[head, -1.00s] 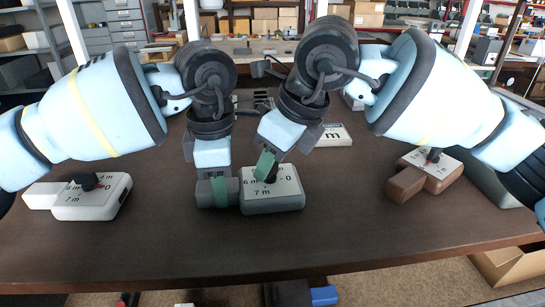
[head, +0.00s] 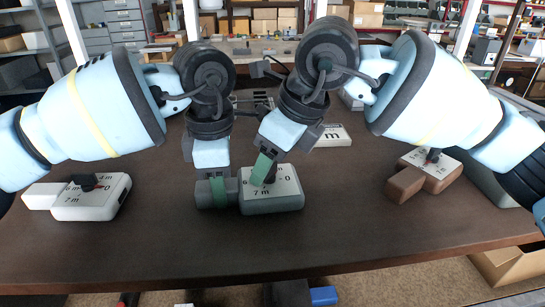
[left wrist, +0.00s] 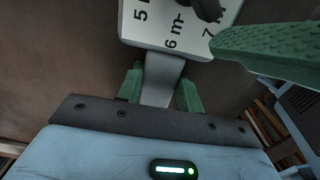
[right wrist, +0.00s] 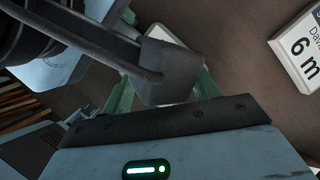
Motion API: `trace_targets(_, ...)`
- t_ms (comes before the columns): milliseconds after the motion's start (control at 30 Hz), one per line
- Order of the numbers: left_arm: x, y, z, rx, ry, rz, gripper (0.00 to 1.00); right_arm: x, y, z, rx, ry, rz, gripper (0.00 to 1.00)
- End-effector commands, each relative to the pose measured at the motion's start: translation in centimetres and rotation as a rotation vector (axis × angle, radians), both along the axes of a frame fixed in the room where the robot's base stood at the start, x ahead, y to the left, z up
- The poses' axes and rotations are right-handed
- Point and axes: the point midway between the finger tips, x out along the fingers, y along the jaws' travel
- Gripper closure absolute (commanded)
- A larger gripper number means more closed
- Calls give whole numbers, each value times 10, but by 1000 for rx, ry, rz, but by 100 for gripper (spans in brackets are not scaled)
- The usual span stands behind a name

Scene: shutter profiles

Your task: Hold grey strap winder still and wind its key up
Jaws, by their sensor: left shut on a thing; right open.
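The grey strap winder (head: 272,204) lies flat on the dark table in the middle, with a white dial face marked in metres. My left gripper (head: 217,191) is shut on the grey tab (left wrist: 161,80) at the winder's left side; its green fingers sit on both sides of the tab in the left wrist view. The dark key (head: 270,176) stands on the dial and is partly hidden by my right gripper (head: 264,168). That gripper is open at the key, one green finger in front of it. In the right wrist view a dark part hides the space between the fingers.
A white winder (head: 92,205) lies at the left and a brown winder (head: 406,184) at the right, each with a dark key. The table front (head: 330,240) is clear.

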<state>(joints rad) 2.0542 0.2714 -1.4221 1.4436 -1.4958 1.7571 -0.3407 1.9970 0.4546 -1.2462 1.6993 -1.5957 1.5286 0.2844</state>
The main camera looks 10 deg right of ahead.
Motion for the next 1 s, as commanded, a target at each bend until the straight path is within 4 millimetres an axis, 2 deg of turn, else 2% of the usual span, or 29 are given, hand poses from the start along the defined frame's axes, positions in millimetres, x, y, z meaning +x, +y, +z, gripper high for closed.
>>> trace_targets(267,0,0,0,0,0,-1,91,-1,-2,7,1,-2,0,40)
trace_targets(733,0,-1,0,0,0,-2,91,-20,-29,85,1,-4,0,40)
trace_targets(1000,0,-1,0,0,0,-2,91,-26,-37,109,1,-1,0,40)
